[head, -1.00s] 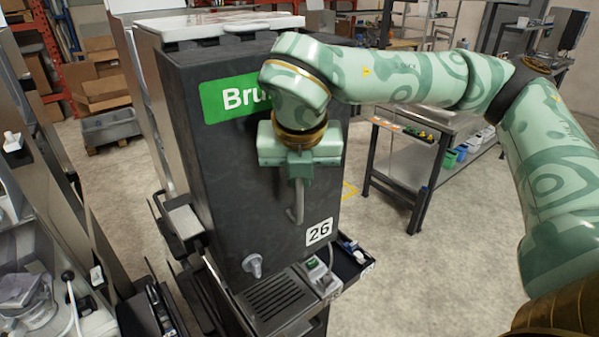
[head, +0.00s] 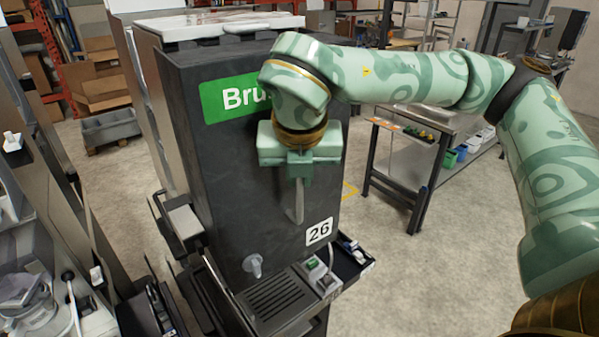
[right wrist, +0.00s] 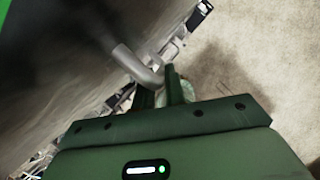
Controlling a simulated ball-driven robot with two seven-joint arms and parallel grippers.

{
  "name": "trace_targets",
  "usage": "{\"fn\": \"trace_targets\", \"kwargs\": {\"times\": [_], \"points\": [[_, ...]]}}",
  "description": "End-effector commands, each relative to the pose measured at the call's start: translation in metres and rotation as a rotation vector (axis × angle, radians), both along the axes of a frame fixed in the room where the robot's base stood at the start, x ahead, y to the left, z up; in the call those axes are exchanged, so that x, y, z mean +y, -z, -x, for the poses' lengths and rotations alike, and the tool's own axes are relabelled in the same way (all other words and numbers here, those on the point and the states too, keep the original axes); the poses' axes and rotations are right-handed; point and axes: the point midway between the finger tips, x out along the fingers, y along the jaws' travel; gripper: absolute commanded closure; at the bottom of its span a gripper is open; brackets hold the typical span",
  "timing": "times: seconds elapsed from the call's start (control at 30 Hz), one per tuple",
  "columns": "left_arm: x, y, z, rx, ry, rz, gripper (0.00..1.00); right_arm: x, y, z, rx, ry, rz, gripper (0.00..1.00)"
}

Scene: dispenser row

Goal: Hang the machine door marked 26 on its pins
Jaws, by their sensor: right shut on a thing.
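The door marked 26 (head: 225,165) is a dark grey upright panel with a green label, a white 26 tag and a spout low on its front. It stands at the front of the machine, above the drip tray (head: 277,297). My right gripper (head: 298,183) is in front of the door, shut on its grey bar handle (head: 299,205). The handle also shows at the fingers in the right wrist view (right wrist: 136,66). The pins are not visible, and I cannot tell whether the door touches them. My left gripper is not in view.
More machines (head: 30,215) stand close on the left. A small side tray (head: 350,258) juts out at the machine's lower right. A dark-legged table (head: 415,150) stands behind on the right, with open floor in front of it.

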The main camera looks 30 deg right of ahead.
Motion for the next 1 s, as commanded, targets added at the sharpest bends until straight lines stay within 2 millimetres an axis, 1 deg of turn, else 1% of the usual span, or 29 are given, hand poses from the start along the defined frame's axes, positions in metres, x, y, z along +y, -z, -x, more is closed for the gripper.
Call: {"fn": "trace_targets", "kwargs": {"times": [0.53, 0.83, 1.0], "points": [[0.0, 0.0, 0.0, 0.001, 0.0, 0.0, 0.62, 0.0, -0.001, -0.001, -0.002, 0.001, -0.001, 1.0], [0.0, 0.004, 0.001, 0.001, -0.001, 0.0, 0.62, 0.001, -0.001, -0.013, -0.006, -0.008, 0.0, 1.0], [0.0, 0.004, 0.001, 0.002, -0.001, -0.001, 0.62, 0.001, -0.001, -0.014, -0.011, -0.01, 0.0, 1.0]]}}
